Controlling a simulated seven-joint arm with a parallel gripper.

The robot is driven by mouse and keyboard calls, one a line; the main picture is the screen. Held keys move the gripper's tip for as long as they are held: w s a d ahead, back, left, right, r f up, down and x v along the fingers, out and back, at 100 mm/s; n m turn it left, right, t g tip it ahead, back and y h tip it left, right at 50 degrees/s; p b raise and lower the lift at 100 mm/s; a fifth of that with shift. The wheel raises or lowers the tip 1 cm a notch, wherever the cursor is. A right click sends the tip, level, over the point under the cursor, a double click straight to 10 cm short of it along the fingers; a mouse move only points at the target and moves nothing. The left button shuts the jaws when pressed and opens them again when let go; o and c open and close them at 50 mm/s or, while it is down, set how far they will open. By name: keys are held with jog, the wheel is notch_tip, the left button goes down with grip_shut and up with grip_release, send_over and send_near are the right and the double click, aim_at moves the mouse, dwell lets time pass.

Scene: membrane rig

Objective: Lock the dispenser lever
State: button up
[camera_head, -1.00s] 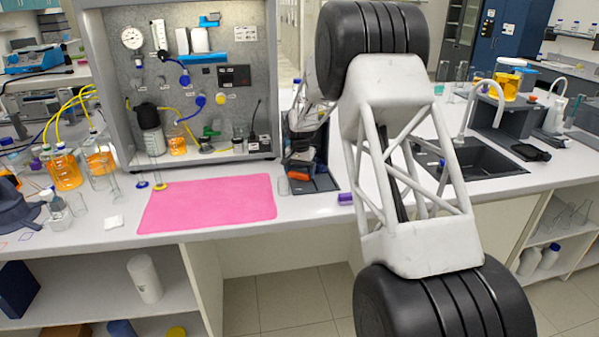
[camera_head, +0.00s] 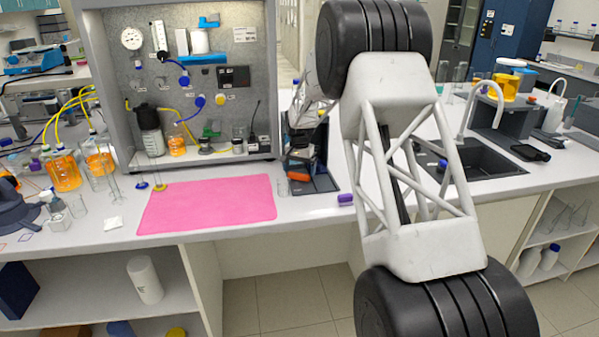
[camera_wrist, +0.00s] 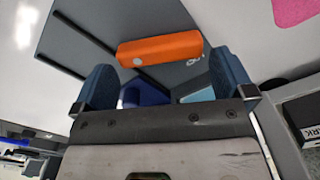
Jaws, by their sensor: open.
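An orange bar with a small pale dot, apparently the dispenser lever (camera_wrist: 160,48), lies across the upper middle of the wrist view. A dark grey surface (camera_wrist: 85,45), apparently part of the dispenser, is behind it, with a small white marking at the bar's right end. My gripper (camera_wrist: 162,62) is open, its two blue fingers on either side just below the bar's ends. The bar is not clamped; I cannot tell whether a finger touches it. In the head view the orange piece (camera_head: 299,177) shows small beside the panel rig, and my arm hides much of that area.
A pink mat (camera_head: 207,204) lies on the bench left of the dispenser. The grey panel rig (camera_head: 112,80) with tubes and valves stands behind it. A small purple item (camera_head: 345,199) lies near the bench's front edge. A sink (camera_head: 480,165) is at the right.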

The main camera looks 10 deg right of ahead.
aim_at(300, 174)
jog(key=shift+r, duration=3.15)
jog(key=shift+s+r, duration=0.35)
jog(key=shift+s, duration=0.05)
jog(key=s+r+n, duration=0.1)
jog(key=s+r, duration=0.4)
jog(key=s, duration=0.6)
jog(key=s+a+r+n+t, duration=0.1)
jog(key=s+r, duration=0.5)
jog(key=s, duration=0.4)
jog(key=s+r+n, duration=0.1)
jog(key=s+r, duration=0.4)
jog(key=s, duration=0.6)
jog(key=s+f+n, duration=0.1)
jog(key=s+f, duration=0.1)
jog(key=s, duration=1.3)
jog(key=s+f+n+t, duration=0.1)
jog(key=s+f+n, duration=0.1)
jog(key=s, duration=1.4)
jog(key=shift+s+a+f+t, duration=0.3)
jog(key=shift+a+f, duration=0.05)
jog(key=shift+f, duration=0.1)
